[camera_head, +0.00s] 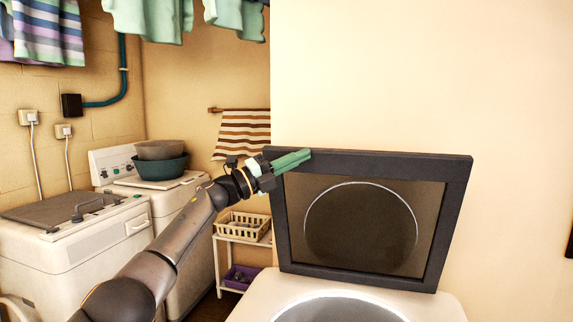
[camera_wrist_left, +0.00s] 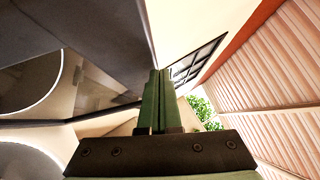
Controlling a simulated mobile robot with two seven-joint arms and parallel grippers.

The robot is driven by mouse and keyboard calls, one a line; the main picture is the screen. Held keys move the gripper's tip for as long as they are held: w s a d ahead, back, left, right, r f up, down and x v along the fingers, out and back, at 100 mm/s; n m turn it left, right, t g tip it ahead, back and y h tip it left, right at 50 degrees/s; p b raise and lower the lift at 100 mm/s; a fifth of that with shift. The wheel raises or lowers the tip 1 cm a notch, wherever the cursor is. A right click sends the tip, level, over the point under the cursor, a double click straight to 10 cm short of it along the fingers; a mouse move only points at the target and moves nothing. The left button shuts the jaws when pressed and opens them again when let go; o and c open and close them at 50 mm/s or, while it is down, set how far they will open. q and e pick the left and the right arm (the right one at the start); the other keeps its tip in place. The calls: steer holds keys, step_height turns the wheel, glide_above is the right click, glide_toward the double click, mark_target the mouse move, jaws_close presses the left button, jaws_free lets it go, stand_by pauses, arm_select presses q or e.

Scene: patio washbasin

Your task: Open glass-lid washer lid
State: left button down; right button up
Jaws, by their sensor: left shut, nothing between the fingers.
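The washer (camera_head: 440,307) stands at the lower right in the head view, its round tub opening (camera_head: 340,312) exposed. Its dark-framed glass lid (camera_head: 455,220) stands raised, close to upright, behind the opening. My left gripper (camera_head: 308,154) is shut and empty, with its green fingers at the lid's upper left corner; I cannot tell whether they touch the frame. In the left wrist view, the shut fingers (camera_wrist_left: 156,90) point up the middle, with the lid's dark frame (camera_wrist_left: 85,65) to their left. My right gripper is not in view.
Two more washers (camera_head: 75,250) stand at the left; the farther one carries stacked basins (camera_head: 160,165). A white shelf (camera_head: 228,245) with a basket (camera_head: 243,226) stands behind my left arm. Clothes (camera_head: 150,18) hang above. A plain wall (camera_head: 430,80) is behind the lid.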

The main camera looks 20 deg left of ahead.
arm_select(q)
steer(key=shift+s+a+f+b, duration=0.25)
steer(key=shift+a+f+b, duration=0.1)
steer(key=shift+a+b, duration=0.15)
steer(key=b+v, duration=0.4)
steer(key=v, duration=0.7)
steer(key=shift+s, duration=0.15)
steer(key=shift+a+r, duration=0.1)
